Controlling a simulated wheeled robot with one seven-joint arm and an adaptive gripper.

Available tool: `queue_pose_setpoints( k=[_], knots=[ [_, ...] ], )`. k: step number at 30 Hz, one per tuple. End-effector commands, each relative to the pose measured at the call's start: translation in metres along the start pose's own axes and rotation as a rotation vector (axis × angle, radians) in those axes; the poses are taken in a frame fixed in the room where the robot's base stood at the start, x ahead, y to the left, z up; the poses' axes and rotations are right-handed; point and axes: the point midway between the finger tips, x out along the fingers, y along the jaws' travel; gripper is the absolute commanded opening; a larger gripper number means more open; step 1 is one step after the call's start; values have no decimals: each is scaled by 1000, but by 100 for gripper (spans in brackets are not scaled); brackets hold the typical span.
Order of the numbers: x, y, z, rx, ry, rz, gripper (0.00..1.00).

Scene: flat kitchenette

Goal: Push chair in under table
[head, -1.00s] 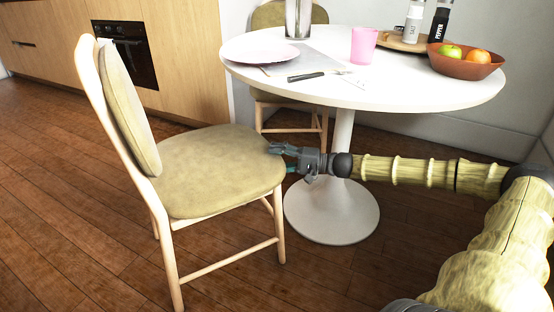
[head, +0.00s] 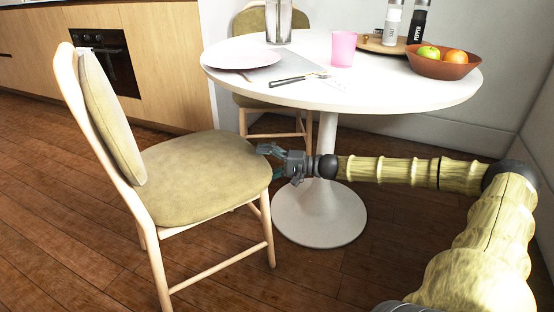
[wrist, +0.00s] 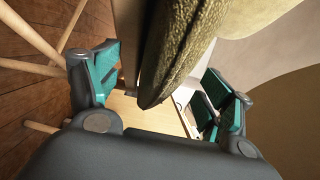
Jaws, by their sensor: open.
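The near chair (head: 205,175) has a light wood frame and olive cushions. It stands left of the round white table (head: 400,98), with its backrest on the left and its seat's front edge toward the table's pedestal. My gripper (head: 268,162) is at that front edge, below the tabletop. In the wrist view my gripper (wrist: 160,85) is open, with its teal-padded fingers on either side of the seat's edge (wrist: 178,50). The seat edge lies between the fingers; I cannot tell whether they touch it.
A second chair (head: 252,22) stands behind the table. The table holds a plate (head: 242,55), a pink cup (head: 343,48), a fruit bowl (head: 440,66) and shakers. Wooden cabinets with an oven (head: 105,62) line the back left. The floor in front is clear.

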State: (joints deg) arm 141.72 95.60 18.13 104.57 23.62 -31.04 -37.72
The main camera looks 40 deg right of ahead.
Motion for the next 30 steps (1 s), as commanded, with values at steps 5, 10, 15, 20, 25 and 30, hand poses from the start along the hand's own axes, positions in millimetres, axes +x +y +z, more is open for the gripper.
queue_pose_setpoints(
  k=[5,10,15,20,25,30],
  knots=[
    [-10,2,0,4,1,-3,80],
    [-26,3,-1,3,2,-3,80],
    [-41,3,-1,4,3,-2,80],
    [-56,2,-1,2,4,0,80],
    [-76,2,-1,2,4,0,80],
    [-96,2,-1,1,4,1,80]
  ],
)
